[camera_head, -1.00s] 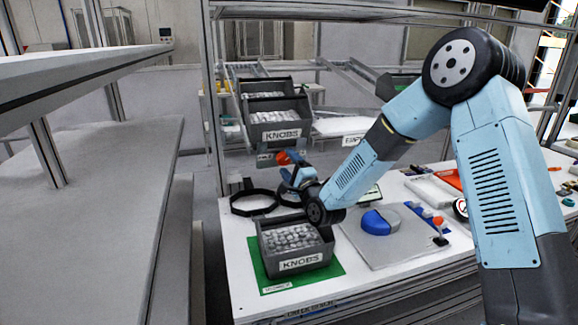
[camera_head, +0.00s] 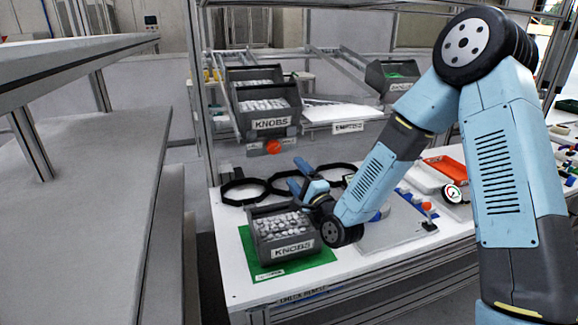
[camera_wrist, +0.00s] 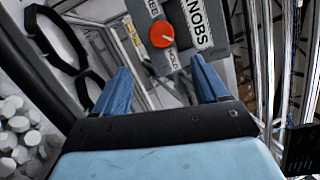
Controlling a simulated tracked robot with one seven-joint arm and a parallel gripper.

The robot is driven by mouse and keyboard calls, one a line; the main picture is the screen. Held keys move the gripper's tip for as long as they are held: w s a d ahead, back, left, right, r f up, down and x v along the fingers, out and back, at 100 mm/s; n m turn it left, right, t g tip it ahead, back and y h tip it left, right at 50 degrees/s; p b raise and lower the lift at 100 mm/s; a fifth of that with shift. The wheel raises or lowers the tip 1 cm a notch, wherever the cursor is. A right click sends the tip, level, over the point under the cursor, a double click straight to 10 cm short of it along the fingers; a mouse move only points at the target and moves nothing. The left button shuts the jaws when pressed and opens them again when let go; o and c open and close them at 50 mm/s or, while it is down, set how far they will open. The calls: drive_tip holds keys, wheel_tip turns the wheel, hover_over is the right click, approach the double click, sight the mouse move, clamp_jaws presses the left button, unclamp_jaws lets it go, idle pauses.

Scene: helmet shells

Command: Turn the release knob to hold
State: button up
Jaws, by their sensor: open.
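The release knob (camera_head: 273,147) is round and orange-red, on the front of the rack below the upper KNOBS bin. In the wrist view the knob (camera_wrist: 162,34) shows a pale pointer line, and the word HOLD (camera_wrist: 174,59) is printed beside it. Another label on its far side is cut off; I cannot tell firmly which setting the pointer marks. My gripper (camera_head: 302,176) is open and empty, below and to the right of the knob in the head view. In the wrist view its blue fingers (camera_wrist: 161,72) point toward the knob with a gap between.
A grey KNOBS bin (camera_head: 286,232) full of pale knobs stands on a green mat (camera_head: 320,256) under my wrist. Black rings (camera_head: 243,192) lie on the bench behind it. The upper KNOBS bin (camera_head: 268,108) sits on the rack. A grey board (camera_head: 385,235) lies to the right.

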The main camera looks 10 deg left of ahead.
drive_tip(key=shift+v, duration=1.4)
drive_tip(key=s+d+r+n+g+h, duration=0.15)
drive_tip(key=d+r+n+h, duration=0.35)
drive_tip(key=d, duration=0.6)
drive_tip(key=s+d+r+n+g+h, duration=0.1)
drive_tip(key=d+r+n+g+h, duration=0.4)
drive_tip(key=d, duration=0.6)
drive_tip(key=s+d+r+g+h, duration=0.1)
drive_tip(key=s+d, duration=0.3)
drive_tip(key=s, duration=0.4)
drive_tip(key=s+d+r+g+h, duration=0.1)
drive_tip(key=s+d+r, duration=0.2)
drive_tip(key=s+d, duration=0.2)
drive_tip(key=s+d+r+n+g+h, duration=0.1)
drive_tip(key=s+d, duration=0.3)
drive_tip(key=s, duration=0.6)
drive_tip(key=shift+s+d+r+h, duration=0.3)
drive_tip(key=shift+r+h, duration=0.3)
drive_tip(key=shift+r, duration=0.3)
